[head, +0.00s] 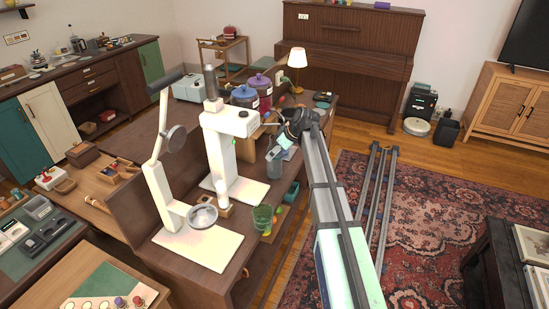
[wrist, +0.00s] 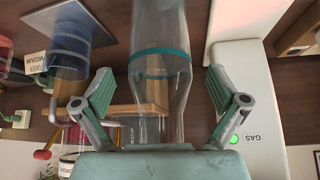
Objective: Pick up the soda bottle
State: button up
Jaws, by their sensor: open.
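The soda bottle (wrist: 160,65) is clear, with a teal band, and runs down the middle of the wrist view. My gripper (wrist: 160,95) is open, with one finger on each side of the bottle and gaps visible on both sides. In the head view my gripper (head: 279,148) is at the right side of the counter, beside the white machine; I cannot make out the bottle clearly there.
The white machine (head: 222,125), marked GAS with a green light (wrist: 234,139), stands close by. A wooden piece (wrist: 100,113) shows behind the bottle.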

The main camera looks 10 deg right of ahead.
jog(key=shift+w+a+f, duration=0.2)
jog(key=shift+f, duration=0.2)
jog(key=c, duration=1.7)
jog(key=shift+o, duration=0.2)
jog(key=shift+r, duration=0.25)
